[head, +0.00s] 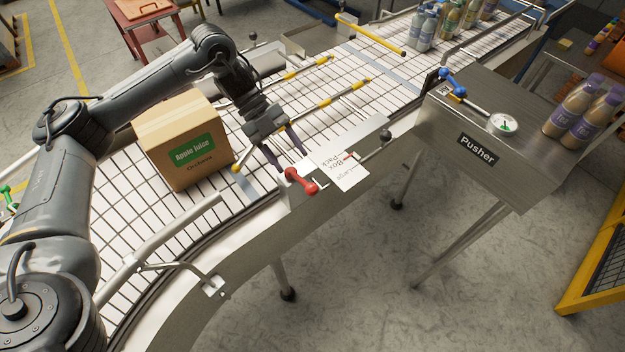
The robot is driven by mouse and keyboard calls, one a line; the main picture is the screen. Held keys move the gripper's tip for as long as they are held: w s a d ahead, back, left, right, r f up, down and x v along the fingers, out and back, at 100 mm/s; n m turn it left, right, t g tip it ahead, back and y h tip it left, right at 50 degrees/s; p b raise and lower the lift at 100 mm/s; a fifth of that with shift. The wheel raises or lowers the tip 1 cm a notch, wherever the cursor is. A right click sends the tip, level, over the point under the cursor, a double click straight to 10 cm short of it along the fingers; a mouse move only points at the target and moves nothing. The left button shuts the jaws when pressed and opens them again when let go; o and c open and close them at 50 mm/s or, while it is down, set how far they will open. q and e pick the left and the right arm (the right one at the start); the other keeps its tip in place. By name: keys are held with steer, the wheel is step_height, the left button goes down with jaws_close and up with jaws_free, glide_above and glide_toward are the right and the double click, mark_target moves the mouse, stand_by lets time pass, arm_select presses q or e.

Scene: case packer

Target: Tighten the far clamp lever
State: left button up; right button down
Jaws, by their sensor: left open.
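A red lever (301,181) sits on the near edge of the conveyor (223,205), beside a white label plate reading "Large Box Pack" (342,166). I cannot tell for sure whether this red lever is the far clamp lever. My left gripper (289,160) is open and empty, with its dark fingers pointing down just above and behind the red lever. I see no clear contact between them. My right gripper is not in view.
An "Apple Juice" carton (183,138) stands on the conveyor left of my gripper. Yellow-tipped guide rods (340,92) and a black knob (386,135) are close by. A blue lever (452,82), gauge (504,124) and bottles (577,118) top the Pusher box (480,150).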

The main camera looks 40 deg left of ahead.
mark_target(308, 184)
arm_select(q)
steer(key=p+x, duration=0.1)
steer(key=x, duration=0.7)
steer(key=shift+s+d+f, duration=0.1)
steer(key=shift+s+d, duration=0.05)
steer(key=shift+d, duration=0.15)
steer(key=shift+x, duration=0.85)
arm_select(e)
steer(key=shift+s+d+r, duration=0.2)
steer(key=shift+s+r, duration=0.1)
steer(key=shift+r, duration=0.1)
arm_select(q)
steer(key=shift+a, duration=0.1)
steer(key=shift+c, duration=0.4)
jaws_close()
